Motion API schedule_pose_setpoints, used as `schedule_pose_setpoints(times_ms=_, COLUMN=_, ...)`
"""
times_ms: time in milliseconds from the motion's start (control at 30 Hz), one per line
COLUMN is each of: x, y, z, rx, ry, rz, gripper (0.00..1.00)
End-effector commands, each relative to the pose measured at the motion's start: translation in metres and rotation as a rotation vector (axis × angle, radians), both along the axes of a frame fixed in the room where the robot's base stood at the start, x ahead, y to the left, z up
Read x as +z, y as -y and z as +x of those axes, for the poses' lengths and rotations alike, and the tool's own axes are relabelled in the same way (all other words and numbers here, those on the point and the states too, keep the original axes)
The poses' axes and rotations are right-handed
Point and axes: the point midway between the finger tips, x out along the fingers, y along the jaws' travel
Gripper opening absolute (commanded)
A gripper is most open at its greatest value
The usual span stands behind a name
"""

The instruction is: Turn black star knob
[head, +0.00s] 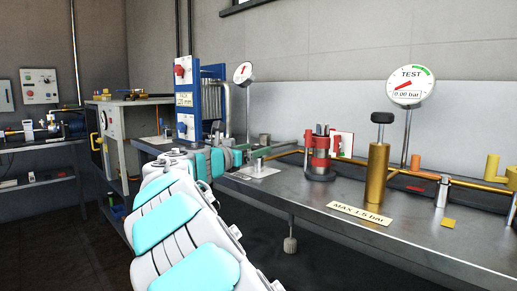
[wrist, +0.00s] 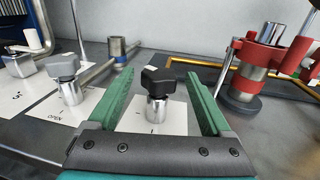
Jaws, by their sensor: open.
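The black star knob (wrist: 157,80) sits on a short metal stem above a white card on the steel bench. In the wrist view my gripper (wrist: 160,76) is open, with one green finger on each side of the knob. Gaps show between the knob and both fingers, so they appear apart from it. In the head view my gripper (head: 257,157) is small and low over the bench, and I cannot make out the knob clearly.
A grey knob (wrist: 65,67) on a card marked OPEN stands left of my gripper. A red clamped metal cylinder (wrist: 250,72) stands to the right. A brass cylinder (head: 377,175) and a TEST gauge (head: 410,86) stand farther right. The blue plate pack (head: 187,98) is behind.

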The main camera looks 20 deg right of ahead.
Motion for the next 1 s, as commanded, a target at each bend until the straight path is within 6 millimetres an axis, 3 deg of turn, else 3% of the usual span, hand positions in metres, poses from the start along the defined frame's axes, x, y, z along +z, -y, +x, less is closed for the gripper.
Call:
schedule_pose_setpoints(times_ms=200, x=0.0, y=0.019, z=0.011, rx=0.0, ry=0.0, rz=-0.001, gripper=0.83)
schedule_pose_setpoints(times_ms=533, x=0.001, y=0.022, z=0.012, rx=0.0, ry=0.0, rz=-0.001, gripper=0.83)
schedule_pose_setpoints(times_ms=1000, x=0.001, y=0.022, z=0.012, rx=0.0, ry=0.0, rz=-0.001, gripper=0.3)
